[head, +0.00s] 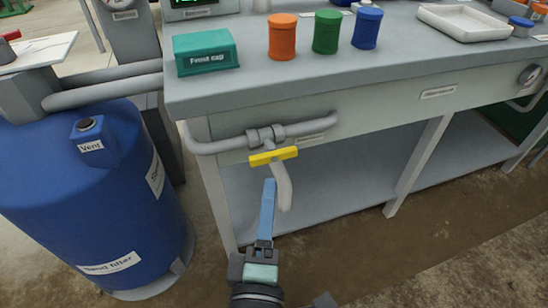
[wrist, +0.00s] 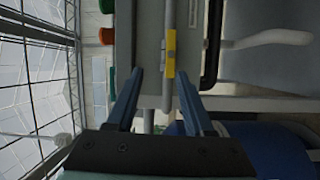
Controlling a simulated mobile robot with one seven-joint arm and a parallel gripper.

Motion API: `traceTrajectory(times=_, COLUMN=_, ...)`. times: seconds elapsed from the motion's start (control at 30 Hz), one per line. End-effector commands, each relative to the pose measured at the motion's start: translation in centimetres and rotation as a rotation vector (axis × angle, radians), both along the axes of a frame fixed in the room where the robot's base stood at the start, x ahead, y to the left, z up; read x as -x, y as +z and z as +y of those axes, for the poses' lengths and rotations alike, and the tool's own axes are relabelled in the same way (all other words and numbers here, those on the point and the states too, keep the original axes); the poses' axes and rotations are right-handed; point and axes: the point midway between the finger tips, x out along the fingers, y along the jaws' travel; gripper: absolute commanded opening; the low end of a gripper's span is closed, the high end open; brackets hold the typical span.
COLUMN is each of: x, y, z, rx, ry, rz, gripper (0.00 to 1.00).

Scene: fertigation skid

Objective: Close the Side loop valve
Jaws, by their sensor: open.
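A yellow lever handle (head: 273,156) sits just below a grey valve body (head: 265,137) on the pipe under the bench's front edge. The handle lies roughly along the pipe. A small label (head: 310,141) is beside it, too small to read. My gripper (head: 269,182) is below the handle in the head view, its blue fingers pointing up towards it. In the wrist view my gripper (wrist: 160,71) is open and empty. The yellow handle (wrist: 170,53) is ahead of the fingertips, closer to the right finger, and apart from the left one.
A pale hose stub (head: 283,187) hangs below the handle, close to my fingers. The bench (head: 350,68) carries a green box (head: 205,53) and several coloured jars. A blue tank (head: 95,205) stands to the left. The lower shelf (head: 335,185) is bare.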

Motion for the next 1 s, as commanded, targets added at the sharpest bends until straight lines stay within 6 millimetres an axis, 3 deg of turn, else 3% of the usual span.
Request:
traceTrajectory(times=0.1, x=0.6, y=-1.7, z=0.1, rx=0.061, ry=0.003, rz=0.032, gripper=0.53)
traceTrajectory(times=0.27, x=-0.5, y=-1.8, z=0.0, rx=0.071, ry=0.002, rz=0.034, gripper=0.53)
traceTrajectory(times=1.0, x=-11.0, y=-2.0, z=-0.8, rx=0.064, ry=0.001, rz=0.034, gripper=0.53)
